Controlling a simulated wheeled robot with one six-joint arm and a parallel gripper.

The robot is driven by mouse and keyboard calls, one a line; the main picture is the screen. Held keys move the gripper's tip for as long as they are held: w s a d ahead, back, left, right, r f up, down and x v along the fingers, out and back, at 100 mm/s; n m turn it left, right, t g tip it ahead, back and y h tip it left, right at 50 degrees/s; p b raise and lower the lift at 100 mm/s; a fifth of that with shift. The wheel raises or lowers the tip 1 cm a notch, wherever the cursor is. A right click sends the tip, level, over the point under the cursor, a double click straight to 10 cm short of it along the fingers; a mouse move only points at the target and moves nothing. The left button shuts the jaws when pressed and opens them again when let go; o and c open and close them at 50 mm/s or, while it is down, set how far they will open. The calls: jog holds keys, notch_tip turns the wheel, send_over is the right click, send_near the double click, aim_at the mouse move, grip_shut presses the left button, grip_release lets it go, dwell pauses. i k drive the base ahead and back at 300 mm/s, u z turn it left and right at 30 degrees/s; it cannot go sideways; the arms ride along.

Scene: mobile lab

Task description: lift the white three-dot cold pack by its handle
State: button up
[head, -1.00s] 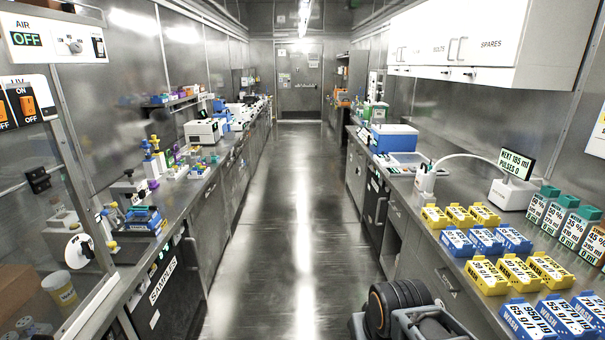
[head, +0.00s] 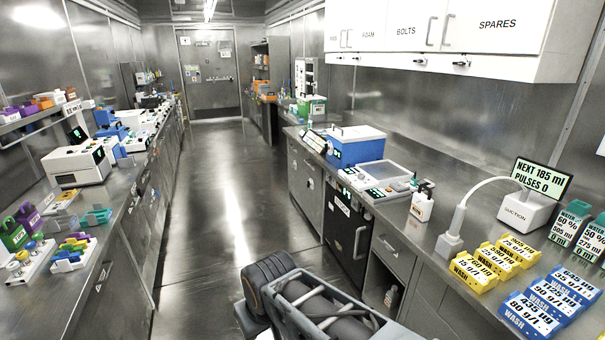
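I cannot make out a white three-dot cold pack or its handle in the head view. A blue box with a white lid (head: 357,147) stands on the right bench, and I cannot see inside it. A white tray-like unit (head: 384,174) with a clear or grey top sits in front of it, its contents too small to tell. My gripper is not in view; only part of my dark arm shows at the bottom middle.
The right bench (head: 440,170) also carries a white bottle (head: 421,204), a suction unit (head: 527,208) with a curved tube, and yellow wash blocks (head: 482,268) and blue ones (head: 548,300). The left bench holds a white machine (head: 78,166) and racks. The aisle floor (head: 215,190) is clear.

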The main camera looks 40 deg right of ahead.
aim_at(422, 205)
jog(key=z, duration=0.2)
jog(key=i, duration=1.85)
jog(key=z, duration=1.5)
jog(key=i, duration=1.1)
jog(key=z, duration=1.4)
jog(key=i, duration=0.4)
jog(key=z, duration=0.15)
